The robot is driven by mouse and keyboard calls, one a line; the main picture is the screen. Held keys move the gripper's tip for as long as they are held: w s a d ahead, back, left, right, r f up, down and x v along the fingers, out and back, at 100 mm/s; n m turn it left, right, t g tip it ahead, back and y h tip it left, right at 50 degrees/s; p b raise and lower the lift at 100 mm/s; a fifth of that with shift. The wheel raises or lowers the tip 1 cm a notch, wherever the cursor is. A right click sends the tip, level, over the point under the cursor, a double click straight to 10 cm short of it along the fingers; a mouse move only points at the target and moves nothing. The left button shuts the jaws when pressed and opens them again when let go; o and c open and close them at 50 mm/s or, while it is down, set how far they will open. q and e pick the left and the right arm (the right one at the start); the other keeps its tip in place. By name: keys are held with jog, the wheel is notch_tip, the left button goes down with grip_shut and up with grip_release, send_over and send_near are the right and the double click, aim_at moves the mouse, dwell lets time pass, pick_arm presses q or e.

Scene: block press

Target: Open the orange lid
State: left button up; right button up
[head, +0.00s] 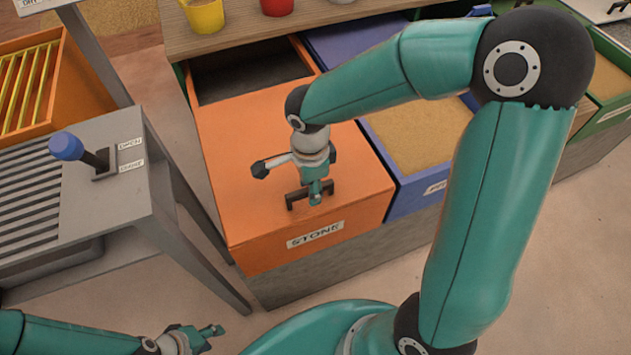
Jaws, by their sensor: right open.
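The orange lid (355,175) lies on the orange box labelled STONE (275,253). It covers the front and middle of the box, and a dark grey interior (248,70) shows through a gap at the back. A dark bracket handle (292,203) stands near the lid's front edge. My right gripper (316,190) is open and points down at the handle, overlapping it in the picture; contact cannot be told. My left gripper (212,334) is low at the bottom left, away from the lid, and its jaw state is unclear.
A grey slatted stand (105,215) with a blue-knobbed lever (66,146) stands left of the box. A blue bin of sand (415,135) adjoins on the right. A wooden shelf (235,30) with yellow and red cups runs behind. Floor is clear in front.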

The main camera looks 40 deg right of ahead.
grip_shut()
